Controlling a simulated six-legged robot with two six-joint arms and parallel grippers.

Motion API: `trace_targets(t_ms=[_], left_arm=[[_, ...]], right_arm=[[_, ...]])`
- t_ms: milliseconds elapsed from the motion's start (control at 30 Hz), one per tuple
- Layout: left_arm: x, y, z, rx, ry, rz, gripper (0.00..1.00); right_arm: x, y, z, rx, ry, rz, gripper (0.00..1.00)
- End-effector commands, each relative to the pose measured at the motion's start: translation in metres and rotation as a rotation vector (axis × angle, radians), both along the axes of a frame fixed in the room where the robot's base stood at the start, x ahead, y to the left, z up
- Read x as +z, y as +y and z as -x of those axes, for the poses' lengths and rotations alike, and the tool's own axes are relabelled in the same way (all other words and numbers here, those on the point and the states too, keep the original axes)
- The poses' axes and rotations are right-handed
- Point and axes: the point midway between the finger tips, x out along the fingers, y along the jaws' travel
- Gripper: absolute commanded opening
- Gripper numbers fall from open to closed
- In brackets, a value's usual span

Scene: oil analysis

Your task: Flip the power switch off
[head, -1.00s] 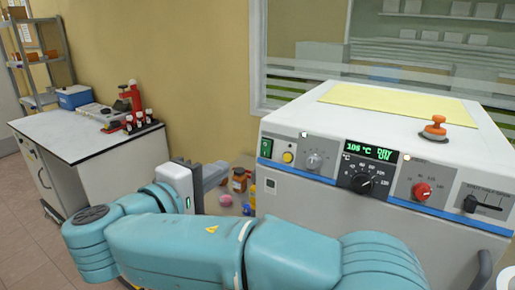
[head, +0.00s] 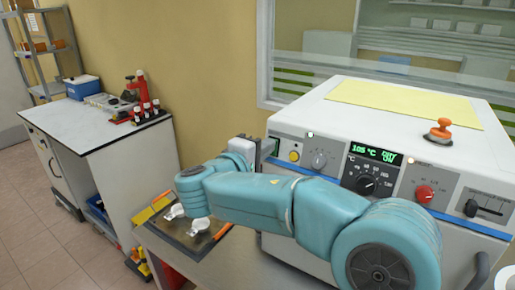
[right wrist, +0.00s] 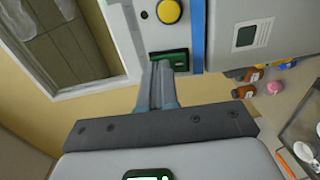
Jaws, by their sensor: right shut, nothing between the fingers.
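The power switch (right wrist: 180,58) is a green rocker in a dark frame on the oven's front panel, seen in the right wrist view below the round yellow button (right wrist: 168,11). My right gripper (right wrist: 158,68) is shut and empty. Its fingertips are right at the switch and cover part of it; I cannot tell whether they touch. In the head view the white oven (head: 395,108) stands at right, its display lit green. My right gripper (head: 268,150) is at the panel's left end, mostly hidden by my arm, and the switch is largely hidden. My left gripper is not in view.
A dark tray (head: 208,243) with small metal dishes lies on the bench left of the oven. In the right wrist view, small bottles (right wrist: 243,91) stand beside the oven. The side table (head: 85,122) at left holds a red stand (head: 141,97) and a blue box (head: 82,88).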

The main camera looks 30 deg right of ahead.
Motion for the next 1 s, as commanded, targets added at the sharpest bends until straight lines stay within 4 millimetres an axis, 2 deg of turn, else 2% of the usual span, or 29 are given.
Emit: trace_targets(t_ms=[267,400,433,467,1000], left_arm=[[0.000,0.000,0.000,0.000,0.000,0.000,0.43],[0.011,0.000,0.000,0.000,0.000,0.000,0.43],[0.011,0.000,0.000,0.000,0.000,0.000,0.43],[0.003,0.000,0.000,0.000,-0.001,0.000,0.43],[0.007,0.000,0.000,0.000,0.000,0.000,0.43]], right_arm=[[0.000,0.000,0.000,0.000,0.000,0.000,0.00],[0.007,-0.007,-0.004,-0.003,0.031,-0.060,0.00],[0.006,-0.009,-0.005,-0.002,0.042,-0.081,0.00],[0.001,-0.010,-0.007,0.000,0.047,-0.091,0.00],[0.009,-0.006,-0.003,0.000,0.048,-0.083,0.00]])
